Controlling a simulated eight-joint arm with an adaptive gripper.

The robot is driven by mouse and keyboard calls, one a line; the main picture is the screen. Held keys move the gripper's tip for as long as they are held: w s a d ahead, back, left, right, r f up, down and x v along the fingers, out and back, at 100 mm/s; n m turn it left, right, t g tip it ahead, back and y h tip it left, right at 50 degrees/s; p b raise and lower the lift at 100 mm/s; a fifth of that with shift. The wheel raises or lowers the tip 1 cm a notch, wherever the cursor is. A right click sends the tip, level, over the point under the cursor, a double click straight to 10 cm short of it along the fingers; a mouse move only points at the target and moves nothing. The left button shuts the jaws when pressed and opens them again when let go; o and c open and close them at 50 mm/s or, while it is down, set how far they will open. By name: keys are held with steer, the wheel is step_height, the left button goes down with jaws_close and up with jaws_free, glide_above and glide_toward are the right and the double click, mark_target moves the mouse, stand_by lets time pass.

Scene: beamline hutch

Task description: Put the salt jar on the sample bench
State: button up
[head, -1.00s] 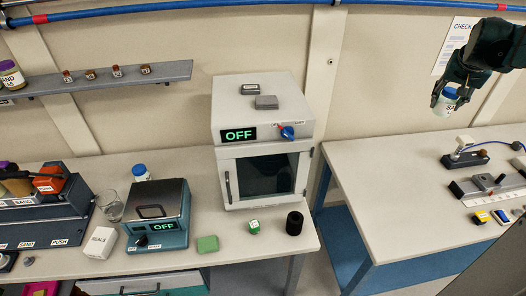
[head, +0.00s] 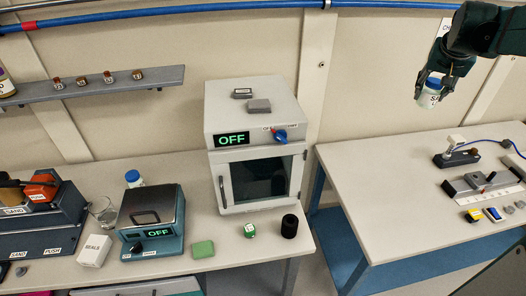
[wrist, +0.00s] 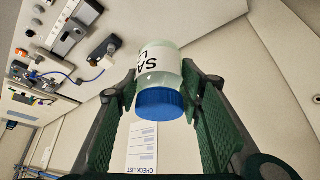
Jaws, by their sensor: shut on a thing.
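The salt jar (head: 429,95) is a small clear-white jar with a blue cap and a label that reads "SA…"; the rest of the label is hidden. My gripper (head: 432,88) is shut on it and holds it in the air at the upper right of the head view. In the wrist view the jar (wrist: 160,75) sits between the two green finger pads, its blue cap towards the camera. The right-hand bench (head: 385,185), likely the sample bench, has a pale top and lies below the jar, with a wide gap between them.
On the right bench stand a dark device with a plug and blue cable (head: 457,157), a rail with a ruler (head: 480,188) and several small blocks. Its left part is clear. The oven (head: 258,150) reads OFF on the left bench.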

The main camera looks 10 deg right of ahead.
steer(key=w+a+r, duration=0.1)
steer(key=w+a, duration=0.5)
steer(key=a, duration=0.7)
steer(key=w+a+r+n+p, duration=0.1)
steer(key=w+a, duration=0.5)
steer(key=a, duration=0.7)
steer(key=w+a+r, duration=0.1)
steer(key=w+a, duration=0.6)
steer(key=a, duration=0.6)
steer(key=shift+n+t+y, duration=0.4)
steer(key=shift+n+y, duration=0.1)
steer(key=shift+n, duration=0.2)
steer(key=a, duration=0.7)
steer(key=a+r, duration=0.1)
steer(key=a, duration=0.6)
steer(key=w+a, duration=0.1)
steer(key=a, duration=0.7)
steer(key=shift+r, duration=0.3)
steer(key=s+a+n, duration=0.1)
steer(key=s+a, duration=0.2)
steer(key=a, duration=1)
steer(key=s+a, duration=0.3)
steer(key=a, duration=1)
step_height(320, 180, down, 33)
steer(key=s+m+p, duration=0.1)
steer(key=s+m, duration=0.1)
steer(key=shift+s+r, duration=0.15)
steer(key=shift+s, duration=0.05)
